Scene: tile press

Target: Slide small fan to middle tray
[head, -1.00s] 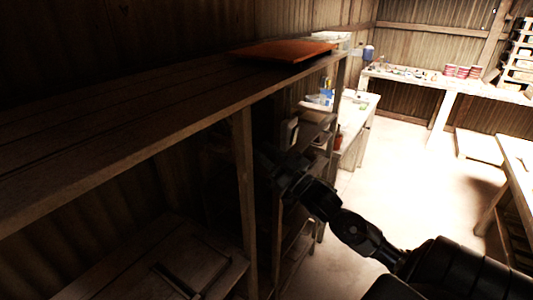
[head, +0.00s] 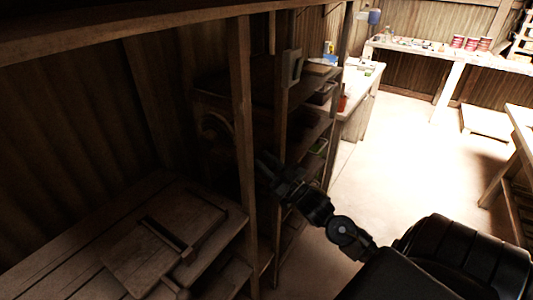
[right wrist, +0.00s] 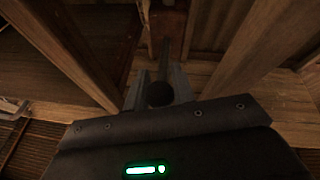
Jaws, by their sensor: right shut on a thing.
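My right gripper (head: 265,163) reaches in from the lower right in the head view, its tips beside a wooden shelf post. In the right wrist view its fingers (right wrist: 160,78) are close together on a narrow dark thing (right wrist: 164,48) that I cannot identify. A dim curved, ring-like shape (head: 216,126) stands in shadow behind the posts; I cannot tell whether it is the small fan. I cannot make out the middle tray for certain. My left gripper is not in view.
Wooden posts (head: 243,150) stand close to my right gripper. A low wooden bench (head: 75,235) with a flat board (head: 140,262) is at lower left. Shelves (head: 305,140) with small items stand behind the gripper. The bright floor (head: 410,150) on the right is clear.

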